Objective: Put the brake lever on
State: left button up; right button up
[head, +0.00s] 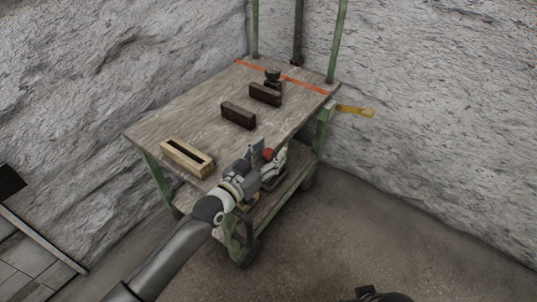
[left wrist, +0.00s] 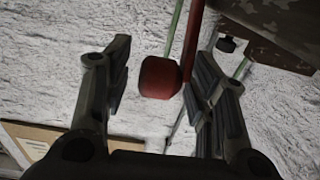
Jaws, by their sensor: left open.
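A lever with a red knob (head: 268,154) is at the near right corner of a wheeled cart; I take it for the brake lever. In the left wrist view the round red knob (left wrist: 160,78) hangs between the fingers, with a red bar (left wrist: 193,38) beside it, near the right finger. My left gripper (head: 265,160) is open around the knob, and a gap shows on the left side; contact on the right is unclear. The lever's lower part is hidden behind the gripper. A dark part at the bottom edge (head: 378,295) may be my right gripper; its fingers are not visible.
The cart's wooden top (head: 195,120) carries an open wooden box (head: 187,158), two dark blocks (head: 238,116) (head: 265,94) and a dark knobbed item (head: 273,75). An orange strip crosses its back. A yellow bar (head: 355,111) sticks out right. Rough walls stand behind; floor at right is clear.

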pick_arm(q)
jog(key=shift+d, duration=0.1)
grip_shut()
dwell(0.3)
jog(key=shift+w, duration=0.1)
